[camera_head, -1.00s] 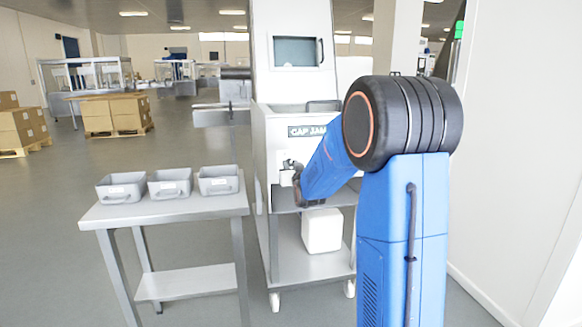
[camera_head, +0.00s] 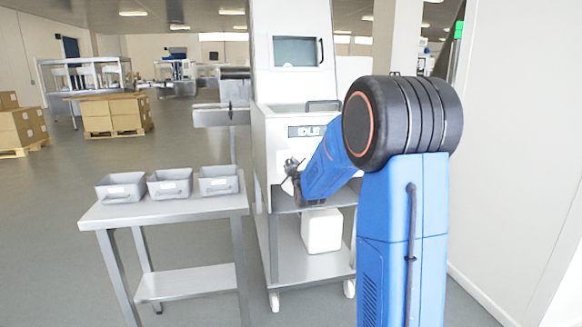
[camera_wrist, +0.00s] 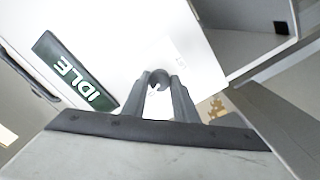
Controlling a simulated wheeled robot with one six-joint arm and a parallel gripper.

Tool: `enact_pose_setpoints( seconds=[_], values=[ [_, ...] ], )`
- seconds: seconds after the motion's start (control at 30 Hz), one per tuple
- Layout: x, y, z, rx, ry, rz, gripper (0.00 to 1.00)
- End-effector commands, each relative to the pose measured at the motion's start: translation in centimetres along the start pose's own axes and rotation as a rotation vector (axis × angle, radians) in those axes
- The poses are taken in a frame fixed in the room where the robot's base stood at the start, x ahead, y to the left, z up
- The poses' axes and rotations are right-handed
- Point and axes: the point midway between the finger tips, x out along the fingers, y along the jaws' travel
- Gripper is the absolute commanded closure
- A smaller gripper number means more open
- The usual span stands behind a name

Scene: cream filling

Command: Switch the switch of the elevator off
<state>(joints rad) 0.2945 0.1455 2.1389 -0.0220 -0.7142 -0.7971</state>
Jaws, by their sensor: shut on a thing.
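The elevator (camera_head: 285,135) is a white and steel machine with a sign (camera_head: 306,131) that reads IDLE. The sign also shows in the wrist view (camera_wrist: 75,72). My gripper (camera_head: 291,168) is at the machine's white front panel, below the sign. In the wrist view my gripper (camera_wrist: 160,88) has its two fingers shut on a small grey rounded switch knob (camera_wrist: 158,77) on the white panel. The fingers partly cover the knob, so its exact setting is hard to tell.
A steel table (camera_head: 168,211) at the left carries three grey bins, including the middle bin (camera_head: 170,184). A white container (camera_head: 321,231) stands on the machine's lower shelf (camera_head: 315,262). Cardboard boxes (camera_head: 112,115) stand on a pallet farther back. A white wall borders the right.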

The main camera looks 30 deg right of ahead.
Motion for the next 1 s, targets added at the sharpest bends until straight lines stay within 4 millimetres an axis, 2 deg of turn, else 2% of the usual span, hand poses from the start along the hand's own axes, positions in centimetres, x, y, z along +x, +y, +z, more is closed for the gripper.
enact_pose_setpoints(
  seconds=[0.4, 0.9, 0.93, 1.0],
  values=[
    [-0.03, -0.08, 0.04, -0.166, -0.001, -0.002, 0.96],
    [-0.04, -0.10, 0.05, -0.183, -0.001, -0.002, 0.96],
    [-0.04, -0.11, 0.06, -0.183, -0.001, -0.002, 0.69],
    [-0.03, -0.09, 0.05, -0.183, -0.001, -0.002, 0.55]
  ],
)
